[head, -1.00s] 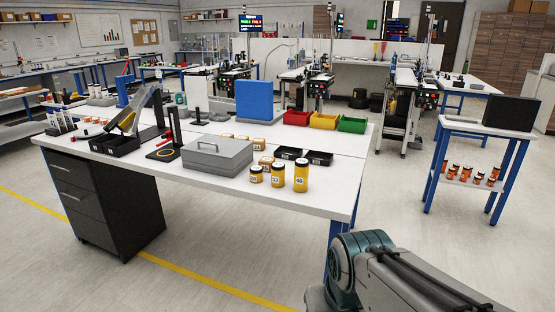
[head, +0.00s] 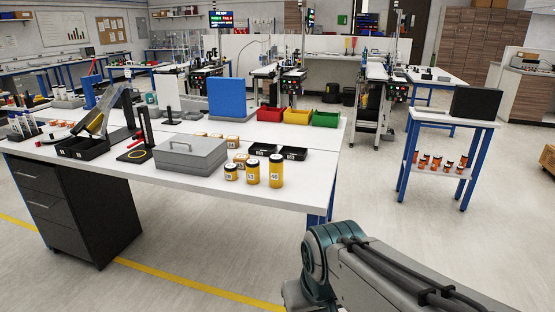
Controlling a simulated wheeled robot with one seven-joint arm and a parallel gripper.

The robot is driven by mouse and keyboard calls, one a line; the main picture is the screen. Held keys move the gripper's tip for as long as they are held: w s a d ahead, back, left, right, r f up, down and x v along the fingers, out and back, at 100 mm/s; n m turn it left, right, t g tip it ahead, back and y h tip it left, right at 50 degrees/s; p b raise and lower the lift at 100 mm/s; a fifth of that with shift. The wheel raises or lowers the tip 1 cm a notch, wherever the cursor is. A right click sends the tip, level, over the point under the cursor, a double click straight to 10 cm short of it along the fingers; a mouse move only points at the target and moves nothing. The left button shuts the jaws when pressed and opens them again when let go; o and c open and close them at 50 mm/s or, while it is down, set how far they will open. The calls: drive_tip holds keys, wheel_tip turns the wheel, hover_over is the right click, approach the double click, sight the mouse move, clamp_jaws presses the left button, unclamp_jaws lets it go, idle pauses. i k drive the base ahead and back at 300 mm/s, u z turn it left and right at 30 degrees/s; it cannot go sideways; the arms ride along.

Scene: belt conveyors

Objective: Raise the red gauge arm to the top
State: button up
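A black upright post (head: 146,126) on a flat black base with a yellow ring (head: 136,155) stands on the white-topped workbench (head: 290,194), left of the grey box. A small red part (head: 137,135) shows beside the post, low down. It may be the red gauge arm, but it is too small to tell for sure. My arm shows at the lower right, in front of the bench and well apart from the post. My gripper is out of view.
A grey lidded box (head: 190,156), yellow jars (head: 276,173), black trays (head: 293,153) and a blue panel (head: 232,97) share the bench. A drawer cabinet (head: 75,210) stands under its left end. A blue-legged table (head: 440,119) stands at right. Open floor lies between.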

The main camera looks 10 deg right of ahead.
sight(138, 136)
drive_tip(key=u, duration=0.7)
drive_tip(key=i, duration=1)
drive_tip(key=u, duration=0.6)
drive_tip(key=i, duration=1.15)
drive_tip(key=z, duration=0.95)
drive_tip(key=i, duration=0.7)
drive_tip(key=z, duration=0.6)
